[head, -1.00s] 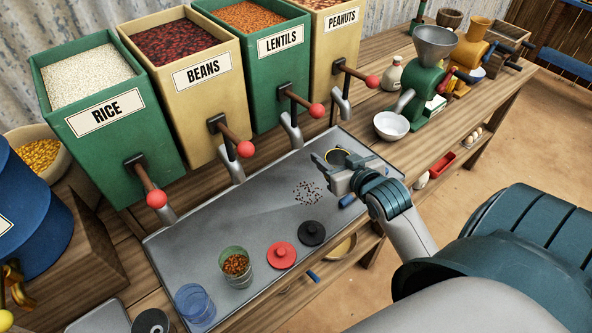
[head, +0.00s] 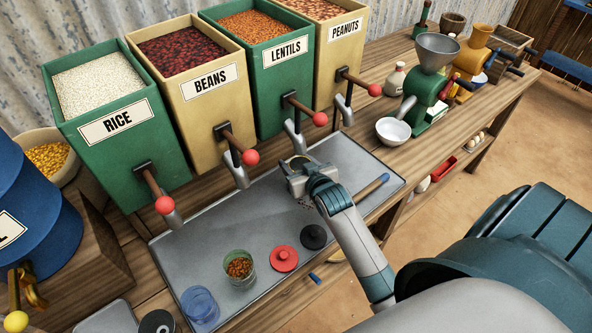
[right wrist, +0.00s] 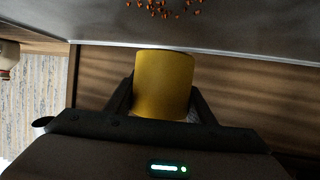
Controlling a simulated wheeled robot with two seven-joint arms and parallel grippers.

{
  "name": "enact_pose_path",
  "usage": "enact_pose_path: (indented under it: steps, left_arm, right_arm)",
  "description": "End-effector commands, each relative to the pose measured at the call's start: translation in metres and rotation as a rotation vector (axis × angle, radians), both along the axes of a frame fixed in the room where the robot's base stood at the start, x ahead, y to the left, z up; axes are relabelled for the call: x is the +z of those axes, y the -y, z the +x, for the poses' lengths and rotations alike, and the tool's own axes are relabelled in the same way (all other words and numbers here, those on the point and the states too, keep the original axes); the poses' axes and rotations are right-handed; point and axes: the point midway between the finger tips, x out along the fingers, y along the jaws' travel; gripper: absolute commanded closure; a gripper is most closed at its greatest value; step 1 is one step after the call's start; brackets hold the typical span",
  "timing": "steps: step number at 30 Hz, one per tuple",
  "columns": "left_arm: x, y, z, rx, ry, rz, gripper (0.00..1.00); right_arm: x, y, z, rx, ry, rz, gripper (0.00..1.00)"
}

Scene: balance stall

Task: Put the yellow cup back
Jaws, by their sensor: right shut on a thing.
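My right gripper (head: 299,170) is shut on the yellow cup, over the back edge of the grey metal tray (head: 205,245), below the lentils spout. In the head view only part of the cup's rim shows; the gripper hides the rest. In the right wrist view the yellow cup (right wrist: 163,84) is between the two fingers, with wooden boards behind it and the tray edge above. Whether the cup touches a surface cannot be told. My left gripper is not in view.
Bins of rice (head: 115,125), beans (head: 205,85), lentils (head: 270,60) and peanuts (head: 340,50) stand behind, with red-knobbed levers.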

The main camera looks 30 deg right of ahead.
Motion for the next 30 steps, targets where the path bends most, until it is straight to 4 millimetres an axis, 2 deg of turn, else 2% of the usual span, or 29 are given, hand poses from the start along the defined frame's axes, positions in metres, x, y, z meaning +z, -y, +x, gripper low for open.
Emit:
enact_pose_path:
  steps: [8,18,30]
  left_arm:
    - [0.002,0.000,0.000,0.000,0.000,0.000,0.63]
    - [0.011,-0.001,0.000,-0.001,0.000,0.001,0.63]
    - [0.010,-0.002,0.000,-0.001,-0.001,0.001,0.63]
  right_arm:
    - [-0.003,0.000,0.000,0.000,0.000,0.000,0.78]
    - [-0.037,0.000,-0.001,0.000,0.000,-0.001,0.78]
    - [-0.042,0.000,-0.001,0.000,0.001,-0.001,0.78]
